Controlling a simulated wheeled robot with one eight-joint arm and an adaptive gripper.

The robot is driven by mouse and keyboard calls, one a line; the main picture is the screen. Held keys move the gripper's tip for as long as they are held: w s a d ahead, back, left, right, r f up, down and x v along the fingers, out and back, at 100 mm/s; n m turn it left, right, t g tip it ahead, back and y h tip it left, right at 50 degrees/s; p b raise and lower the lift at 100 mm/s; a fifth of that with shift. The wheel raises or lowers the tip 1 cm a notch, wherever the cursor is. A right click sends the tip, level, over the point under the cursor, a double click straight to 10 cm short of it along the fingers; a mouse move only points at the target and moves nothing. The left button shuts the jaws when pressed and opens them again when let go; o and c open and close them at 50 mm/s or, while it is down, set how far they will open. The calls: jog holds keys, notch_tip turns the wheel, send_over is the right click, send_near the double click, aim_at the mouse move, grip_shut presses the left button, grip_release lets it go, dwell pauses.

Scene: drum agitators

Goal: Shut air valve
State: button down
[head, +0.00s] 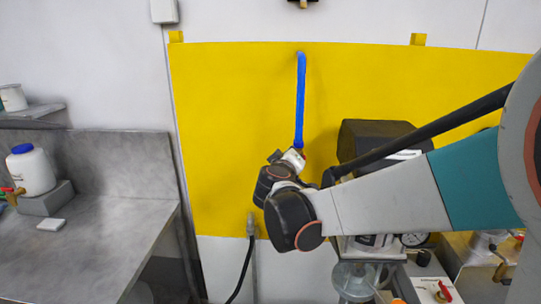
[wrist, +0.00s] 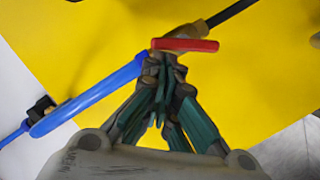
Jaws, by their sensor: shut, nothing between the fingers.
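The air valve's red lever handle (wrist: 186,45) shows in the wrist view, just beyond my fingertips. It lies slantwise to the line that runs from the blue hose (wrist: 85,98) to the black hose (wrist: 232,16). A brass fitting (wrist: 204,27) shows behind the handle. My gripper (wrist: 168,72) is shut with its fingertips together and nothing between them. The tips are close to the handle's left part; I cannot tell whether they touch it. In the head view my wrist hides the gripper and most of the valve, below the blue hose (head: 300,100).
A yellow panel (head: 225,110) covers the wall behind the valve. A dark motor housing (head: 370,137) stands right of my wrist, with a gauge (head: 413,240) below. A metal counter (head: 110,215) with a white bottle (head: 31,170) is at left.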

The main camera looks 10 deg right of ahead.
aim_at(306, 157)
jog(key=shift+s+d+m+y+p, duration=0.2)
jog(key=shift+d+m+y, duration=0.25)
jog(key=shift+m, duration=0.6)
jog(key=shift+s+d+m+y+p, duration=0.3)
jog(key=shift+d+m, duration=0.25)
jog(key=shift+m, duration=0.55)
jog(key=shift+s+d+m+y+p, duration=0.15)
jog(key=shift+d+m+y, duration=0.35)
jog(key=shift+m, duration=0.55)
jog(key=shift+d+f, duration=0.1)
jog(key=shift+d, duration=0.15)
